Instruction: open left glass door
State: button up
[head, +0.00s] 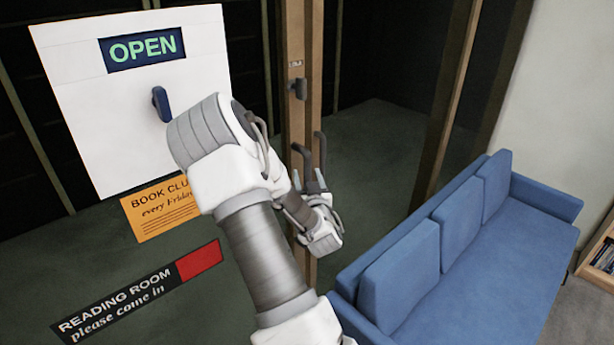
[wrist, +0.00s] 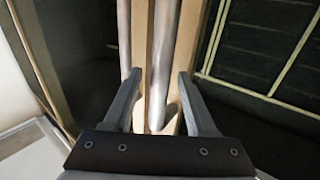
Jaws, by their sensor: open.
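The left glass door (head: 95,255) is dark glass with signs on it, at the left of the head view. It looks shut against the wooden uprights (head: 297,115) in the middle. Two slim upright pull handles stand side by side there, one being the left handle (head: 304,163). My gripper (head: 309,182) is at these handles, with its fingers open. In the wrist view, one grey bar (wrist: 163,60) runs between my open fingers (wrist: 160,90). A second bar (wrist: 125,35) is left of it, partly behind the left finger. I cannot tell whether either finger touches a bar.
A blue sofa (head: 480,255) fills the lower right, close to the doors. A dark latch (head: 298,88) sits on the wooden upright above the handles. A white OPEN sign (head: 95,110) is on the left. A low bookshelf (head: 598,250) stands at the right edge.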

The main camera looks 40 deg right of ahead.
grip_shut()
dwell(1.3)
